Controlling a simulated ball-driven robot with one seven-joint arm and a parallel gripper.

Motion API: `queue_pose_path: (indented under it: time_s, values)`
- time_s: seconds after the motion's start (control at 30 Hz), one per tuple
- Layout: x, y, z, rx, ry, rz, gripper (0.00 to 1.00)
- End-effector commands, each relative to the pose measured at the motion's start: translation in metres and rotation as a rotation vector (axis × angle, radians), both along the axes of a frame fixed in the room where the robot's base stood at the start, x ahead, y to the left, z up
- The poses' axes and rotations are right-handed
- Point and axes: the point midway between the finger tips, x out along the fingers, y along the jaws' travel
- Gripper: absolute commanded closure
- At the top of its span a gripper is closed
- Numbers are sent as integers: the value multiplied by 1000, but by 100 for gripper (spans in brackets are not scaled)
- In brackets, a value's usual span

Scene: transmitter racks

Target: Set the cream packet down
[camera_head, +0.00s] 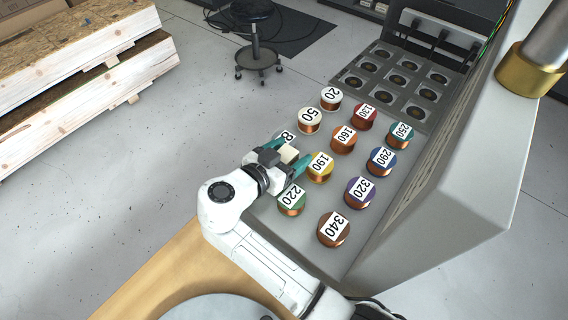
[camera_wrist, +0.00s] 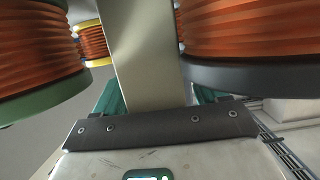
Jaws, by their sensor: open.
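The cream packet (camera_head: 288,154) is a small pale block between the teal fingers of my gripper (camera_head: 292,153) in the head view. In the wrist view the packet (camera_wrist: 145,55) stands as a flat beige slab between the fingers (camera_wrist: 158,95), its lower end near the dark palm edge. My gripper is open around it, low over the grey shelf (camera_head: 281,232) among the labelled spools. Whether the packet's far end touches the shelf is hidden.
Copper spools crowd both sides: a green one (camera_head: 291,200), a yellow one (camera_head: 320,167), and a partly covered one (camera_head: 286,137) behind my gripper. A panel with round sockets (camera_head: 397,75) lies farther back. A grey cabinet wall (camera_head: 455,170) bounds the right.

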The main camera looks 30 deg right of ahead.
Motion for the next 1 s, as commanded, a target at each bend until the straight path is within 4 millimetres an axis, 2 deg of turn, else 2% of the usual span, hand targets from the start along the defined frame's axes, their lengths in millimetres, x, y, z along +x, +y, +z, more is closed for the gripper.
queue_pose_path:
  time_s: [0.07, 0.7, 1.0]
  values:
    - [0, 0, 0, 0, 0, 0, 28]
    - [0, 1, 0, 0, 0, 0, 88]
    - [0, 1, 3, 1, -2, -1, 89]
